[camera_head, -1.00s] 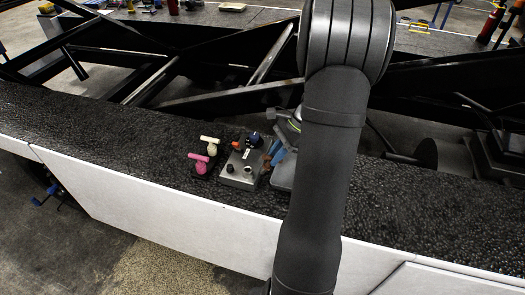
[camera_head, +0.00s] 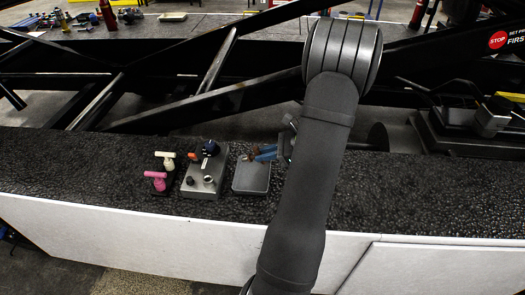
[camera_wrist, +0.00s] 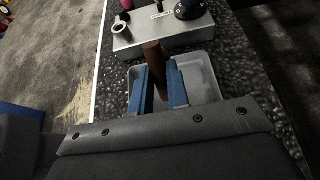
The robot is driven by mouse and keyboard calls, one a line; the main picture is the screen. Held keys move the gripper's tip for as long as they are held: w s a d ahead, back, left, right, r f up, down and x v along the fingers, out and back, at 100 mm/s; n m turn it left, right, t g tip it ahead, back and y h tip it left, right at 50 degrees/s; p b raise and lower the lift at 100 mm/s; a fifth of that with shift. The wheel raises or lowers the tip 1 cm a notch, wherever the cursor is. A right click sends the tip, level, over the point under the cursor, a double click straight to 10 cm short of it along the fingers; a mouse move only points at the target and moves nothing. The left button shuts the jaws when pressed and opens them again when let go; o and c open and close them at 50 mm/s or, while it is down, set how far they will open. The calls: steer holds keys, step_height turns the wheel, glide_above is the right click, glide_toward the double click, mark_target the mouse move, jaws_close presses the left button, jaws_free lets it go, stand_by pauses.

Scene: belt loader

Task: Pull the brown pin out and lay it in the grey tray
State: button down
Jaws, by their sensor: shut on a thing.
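My gripper (camera_wrist: 160,88) is shut on the brown pin (camera_wrist: 154,58), which stands out between its two blue fingers in the wrist view. The pin's far end overlaps the side of the grey block in the picture, and its lower part is seen against the tray. The grey tray (camera_wrist: 208,82) lies behind the fingers and looks empty where it shows. I cannot tell how high the pin is above the tray.
A grey block (camera_head: 203,178) with a round socket, a dark knob and an orange part stands left of the tray. Pink (camera_head: 156,180) and cream (camera_head: 165,156) T-handled pieces stand further left. The dark belt (camera_head: 90,165) is clear at far left. Dark frame bars run behind.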

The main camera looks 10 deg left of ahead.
mark_target(264, 163)
steer(key=shift+f, duration=2.25)
steer(key=c, duration=1.3)
jaws_free()
steer(key=v, duration=1.7)
steer(key=shift+d, duration=0.2)
steer(key=x, duration=1.7)
steer(key=shift+a, duration=0.2)
steer(key=shift+r, duration=0.5)
